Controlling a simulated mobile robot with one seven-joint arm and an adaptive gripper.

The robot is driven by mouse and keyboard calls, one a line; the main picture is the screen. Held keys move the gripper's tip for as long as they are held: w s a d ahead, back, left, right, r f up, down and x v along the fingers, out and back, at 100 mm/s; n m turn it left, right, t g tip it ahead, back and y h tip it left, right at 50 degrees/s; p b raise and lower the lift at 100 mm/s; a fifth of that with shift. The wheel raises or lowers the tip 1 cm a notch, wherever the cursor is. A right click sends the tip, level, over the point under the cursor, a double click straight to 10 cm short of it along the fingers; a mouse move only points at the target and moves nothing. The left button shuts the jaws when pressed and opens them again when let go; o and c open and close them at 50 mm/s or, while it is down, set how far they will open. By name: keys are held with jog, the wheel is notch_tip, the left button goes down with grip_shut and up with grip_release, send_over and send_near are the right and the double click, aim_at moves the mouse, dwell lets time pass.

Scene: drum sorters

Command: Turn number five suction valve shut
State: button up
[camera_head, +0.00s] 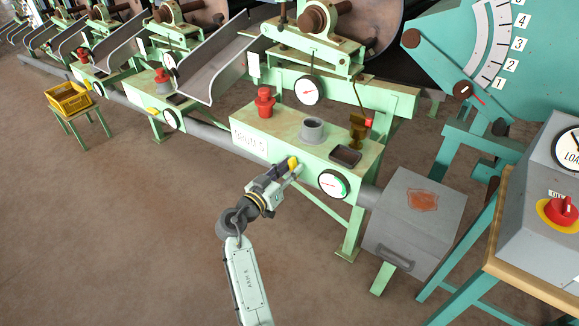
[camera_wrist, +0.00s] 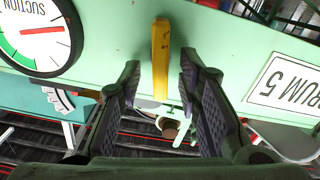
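The suction valve of drum 5 has a yellow lever handle (camera_head: 293,163) on the front of the pale green bench. In the wrist view the yellow lever (camera_wrist: 161,58) runs up and down the picture, between my two fingers, with a gap on each side. My gripper (camera_head: 287,172) is at the lever; in the wrist view my gripper (camera_wrist: 160,75) is open. A suction gauge (camera_head: 333,184) sits right of the valve; the gauge (camera_wrist: 40,32) also shows in the wrist view, upside down. The drum 5 plate (camera_head: 249,138) is left of the lever. The valve body is mostly hidden.
On the bench top are a red fitting (camera_head: 265,102), a grey cup (camera_head: 312,130) and a dark tray (camera_head: 345,155). A grey box (camera_head: 418,220) stands to the right. Other benches with yellow levers recede leftward. The floor in front is clear.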

grip_shut()
dwell(0.4)
